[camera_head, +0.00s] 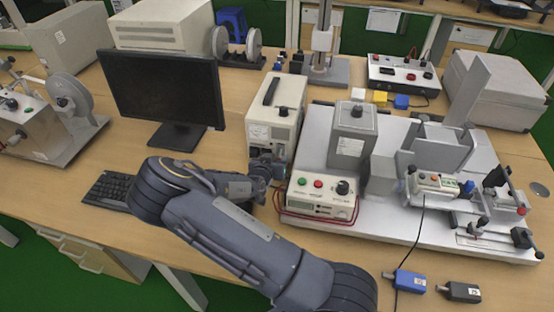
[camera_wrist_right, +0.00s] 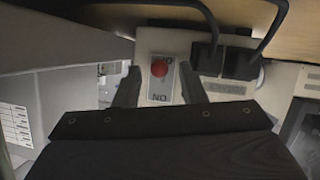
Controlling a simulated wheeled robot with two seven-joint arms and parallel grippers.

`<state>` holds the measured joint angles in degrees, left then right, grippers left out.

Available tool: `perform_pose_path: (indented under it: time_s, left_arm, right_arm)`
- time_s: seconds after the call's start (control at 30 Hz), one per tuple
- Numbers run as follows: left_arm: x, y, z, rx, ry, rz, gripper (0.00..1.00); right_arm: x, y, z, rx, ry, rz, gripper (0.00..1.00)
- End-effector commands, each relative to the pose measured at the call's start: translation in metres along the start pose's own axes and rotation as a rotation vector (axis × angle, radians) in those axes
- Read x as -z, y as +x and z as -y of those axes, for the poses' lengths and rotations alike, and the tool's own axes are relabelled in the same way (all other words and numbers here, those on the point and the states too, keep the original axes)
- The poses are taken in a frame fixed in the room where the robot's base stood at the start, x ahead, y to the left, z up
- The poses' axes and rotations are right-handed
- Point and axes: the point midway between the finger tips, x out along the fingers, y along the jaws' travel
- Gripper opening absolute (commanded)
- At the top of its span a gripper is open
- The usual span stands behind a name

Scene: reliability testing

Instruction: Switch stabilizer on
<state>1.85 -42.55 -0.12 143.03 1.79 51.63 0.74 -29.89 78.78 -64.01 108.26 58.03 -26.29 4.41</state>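The cream box with a dark top handle (camera_head: 275,112), which looks like the stabilizer, stands right of the monitor. Contact cannot be told. My left gripper is not in view.
Two black plugs with cables (camera_wrist_right: 224,62) sit right of the switch. A monitor (camera_head: 160,90) and keyboard (camera_head: 108,190) are left.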

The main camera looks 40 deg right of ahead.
Motion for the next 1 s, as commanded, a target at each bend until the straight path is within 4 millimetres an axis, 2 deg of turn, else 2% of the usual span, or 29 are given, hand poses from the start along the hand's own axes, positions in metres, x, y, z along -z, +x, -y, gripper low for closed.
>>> perform_pose_path:
  time_s: [0.03, 0.3, 0.67, 1.0]
  left_arm:
    - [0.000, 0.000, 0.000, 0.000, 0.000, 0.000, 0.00]
    - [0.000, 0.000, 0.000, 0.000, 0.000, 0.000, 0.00]
    - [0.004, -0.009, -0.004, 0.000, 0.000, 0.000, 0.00]
    - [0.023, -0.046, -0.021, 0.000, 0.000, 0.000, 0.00]
  right_arm:
    - [0.000, 0.000, 0.000, 0.000, 0.000, 0.000, 0.35]
    - [0.000, 0.000, 0.000, 0.000, 0.000, 0.000, 0.00]
    - [0.005, -0.003, -0.001, 0.006, -0.004, 0.044, 0.00]
    - [0.021, -0.007, -0.004, 0.035, -0.037, 0.270, 0.00]
